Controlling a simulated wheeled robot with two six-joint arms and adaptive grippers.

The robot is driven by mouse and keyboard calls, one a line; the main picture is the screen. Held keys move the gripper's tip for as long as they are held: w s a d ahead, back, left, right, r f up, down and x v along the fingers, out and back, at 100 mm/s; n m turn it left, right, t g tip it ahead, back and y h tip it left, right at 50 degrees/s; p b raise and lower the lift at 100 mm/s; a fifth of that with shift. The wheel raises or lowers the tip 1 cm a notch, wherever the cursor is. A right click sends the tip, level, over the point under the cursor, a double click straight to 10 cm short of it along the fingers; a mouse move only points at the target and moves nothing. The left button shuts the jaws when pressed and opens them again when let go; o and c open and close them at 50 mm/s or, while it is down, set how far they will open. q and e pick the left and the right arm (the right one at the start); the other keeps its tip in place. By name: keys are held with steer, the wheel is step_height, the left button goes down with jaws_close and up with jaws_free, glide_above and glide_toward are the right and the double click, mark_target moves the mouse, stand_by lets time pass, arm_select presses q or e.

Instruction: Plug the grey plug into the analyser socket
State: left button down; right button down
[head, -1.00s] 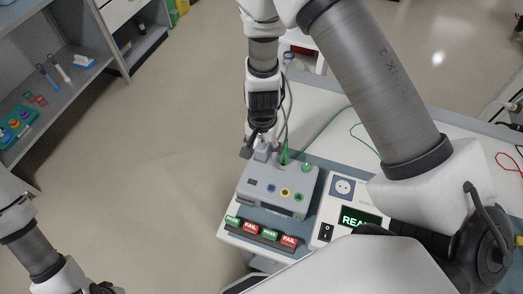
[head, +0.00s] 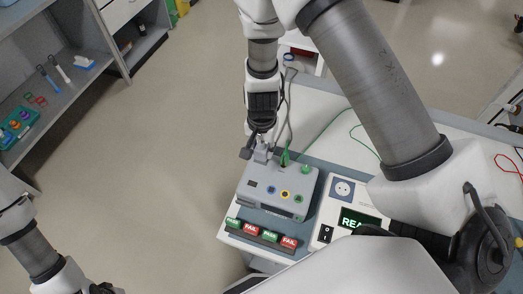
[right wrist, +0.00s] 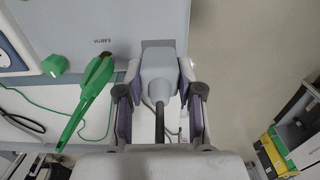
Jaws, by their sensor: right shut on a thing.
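My right gripper (head: 258,148) is shut on the grey plug (right wrist: 158,72) at the back edge of a grey box (head: 262,183). In the right wrist view its fingers (right wrist: 158,112) lie on both sides of the plug, and a dark cable runs back between them. The plug's front meets a dark grey patch on the box; I cannot tell whether it is seated there. The white analyser (head: 322,210), with a lit green display, stands right of the box. Its round socket (head: 343,188) is empty. My left gripper (head: 102,288) is partly cut off at the lower left.
A green clip (right wrist: 92,90) stands close beside the plug, near a green knob (right wrist: 55,65). PASS and FAIL blocks (head: 262,234) line the front of the box. A shelf (head: 60,85) stands at the left, with open floor between.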

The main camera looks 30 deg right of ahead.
mark_target(262, 144)
steer(key=shift+r+p, duration=2.15)
steer(key=shift+r, duration=0.3)
steer(key=shift+f, duration=0.1)
